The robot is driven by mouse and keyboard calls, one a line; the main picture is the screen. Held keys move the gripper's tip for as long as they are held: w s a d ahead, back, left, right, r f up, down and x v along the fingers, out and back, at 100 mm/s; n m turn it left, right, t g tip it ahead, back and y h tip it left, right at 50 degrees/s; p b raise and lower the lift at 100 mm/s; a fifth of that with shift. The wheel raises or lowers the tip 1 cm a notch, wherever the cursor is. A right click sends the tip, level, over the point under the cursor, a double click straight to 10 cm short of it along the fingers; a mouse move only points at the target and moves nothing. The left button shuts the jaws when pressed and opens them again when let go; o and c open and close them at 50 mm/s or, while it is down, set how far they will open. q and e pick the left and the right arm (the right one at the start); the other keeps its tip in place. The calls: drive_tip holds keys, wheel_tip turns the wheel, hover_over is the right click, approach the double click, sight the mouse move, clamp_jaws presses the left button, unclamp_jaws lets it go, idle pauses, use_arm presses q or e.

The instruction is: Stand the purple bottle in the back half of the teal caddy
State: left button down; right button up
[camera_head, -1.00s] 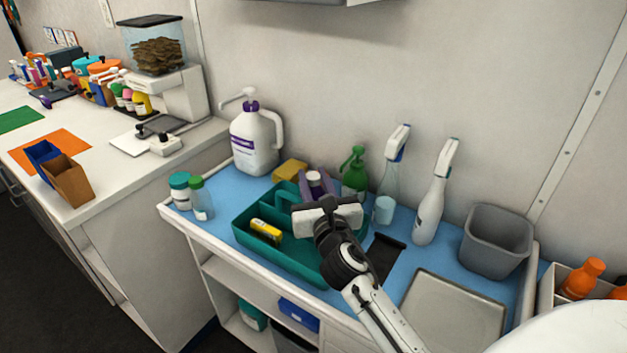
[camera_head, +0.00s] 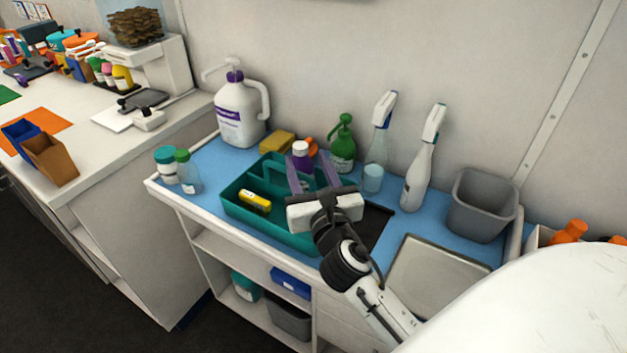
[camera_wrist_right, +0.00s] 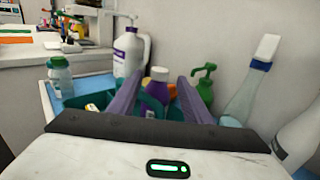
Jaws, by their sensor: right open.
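The purple bottle (camera_head: 302,160) with a white cap stands upright at the back of the teal caddy (camera_head: 232,205). Whether it is inside the back half or just behind the rim, I cannot tell. My right gripper (camera_head: 308,160) is open, its two purple-grey fingers pointing at the bottle from the front. In the right wrist view the bottle (camera_wrist_right: 158,88) shows between the fingers (camera_wrist_right: 155,90), with its lower part hidden. No grip on it shows. A yellow item (camera_head: 255,200) lies in the caddy's front part. My left gripper is not in view.
A yellow sponge (camera_head: 276,144), white pump jug (camera_head: 240,115) and green pump bottle (camera_head: 343,145) stand behind the caddy. Two spray bottles (camera_head: 420,170) and a grey bin (camera_head: 482,205) are to the right. Jars (camera_head: 167,165) stand left. A metal tray (camera_head: 440,275) lies front right.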

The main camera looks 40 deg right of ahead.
drive_tip(key=v, duration=0.5)
drive_tip(key=shift+s+a+b, duration=0.15)
drive_tip(key=shift+s+b, duration=0.15)
